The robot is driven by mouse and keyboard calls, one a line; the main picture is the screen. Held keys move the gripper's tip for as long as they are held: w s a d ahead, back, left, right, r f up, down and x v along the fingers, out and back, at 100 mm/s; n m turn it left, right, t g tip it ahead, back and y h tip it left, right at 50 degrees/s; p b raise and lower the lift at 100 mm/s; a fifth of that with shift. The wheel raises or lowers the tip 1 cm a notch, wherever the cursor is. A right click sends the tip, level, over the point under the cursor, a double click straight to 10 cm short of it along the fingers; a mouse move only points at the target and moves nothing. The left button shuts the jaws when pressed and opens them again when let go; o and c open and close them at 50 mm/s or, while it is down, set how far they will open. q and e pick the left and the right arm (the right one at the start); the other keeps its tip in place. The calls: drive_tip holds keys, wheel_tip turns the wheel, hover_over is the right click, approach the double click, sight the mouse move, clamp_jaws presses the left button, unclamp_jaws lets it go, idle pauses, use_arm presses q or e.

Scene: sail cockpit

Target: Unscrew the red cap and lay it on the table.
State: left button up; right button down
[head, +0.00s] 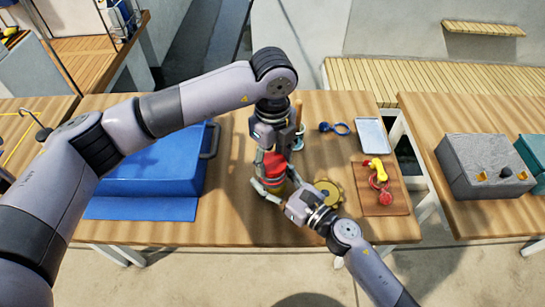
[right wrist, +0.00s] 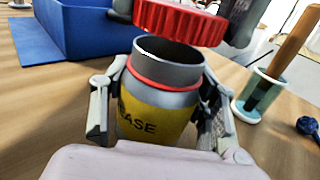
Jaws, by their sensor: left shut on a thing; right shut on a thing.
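The red cap (head: 272,162) is in my left gripper (head: 271,170), which is shut on it from above. In the right wrist view the ribbed red cap (right wrist: 180,20) hangs above the open grey mouth of the grease jar (right wrist: 155,110), clear of the rim. The jar has a yellow label and a red ring below its neck. My right gripper (right wrist: 160,115) is shut around the jar's body, one finger on each side. The jar stands upright; in the head view the grippers largely hide it. The wooden table (head: 225,225) lies below.
A blue box (head: 155,160) stands left. A yellow gear-like disc (head: 328,190) lies near my right gripper. A cup with a wooden-handled tool (right wrist: 262,95) stands behind right. A board (head: 372,205) and metal tray (head: 372,134) lie right. Front left table is bare.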

sight(273, 162)
use_arm(q)
drive_tip(key=shift+r, duration=1.95)
use_arm(e)
drive_tip(key=shift+f, duration=0.1)
drive_tip(key=c, duration=0.5)
unclamp_jaws()
drive_tip(key=shift+d, duration=0.1)
